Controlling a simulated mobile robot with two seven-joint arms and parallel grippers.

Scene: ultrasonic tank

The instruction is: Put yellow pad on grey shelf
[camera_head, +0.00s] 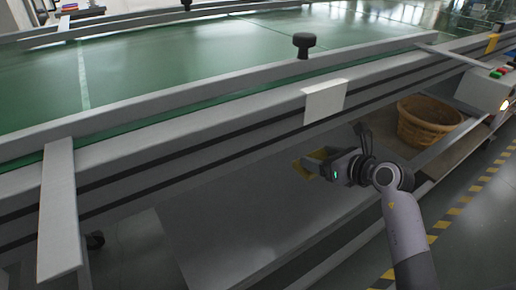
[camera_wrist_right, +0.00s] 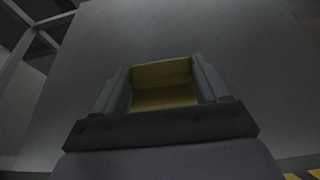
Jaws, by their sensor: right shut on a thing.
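My right gripper (camera_head: 316,162) reaches in under the side rail of the green table and is shut on the yellow pad (camera_head: 303,168). Only part of the pad's edge shows past the fingers in the head view. In the right wrist view the yellow pad (camera_wrist_right: 162,84) sits between the two fingers of the right gripper (camera_wrist_right: 162,92). The grey shelf (camera_head: 245,232) is the broad flat surface below the rail. It also fills most of the right wrist view (camera_wrist_right: 230,45). I cannot tell whether the pad touches the shelf. My left gripper is not in view.
The green table (camera_head: 190,60) with its metal rails lies above the shelf. A white plate (camera_head: 324,102) hangs on the rail above my gripper. A wicker basket (camera_head: 428,122) stands to the right. A control box (camera_head: 487,90) is at the far right. Striped floor is in front.

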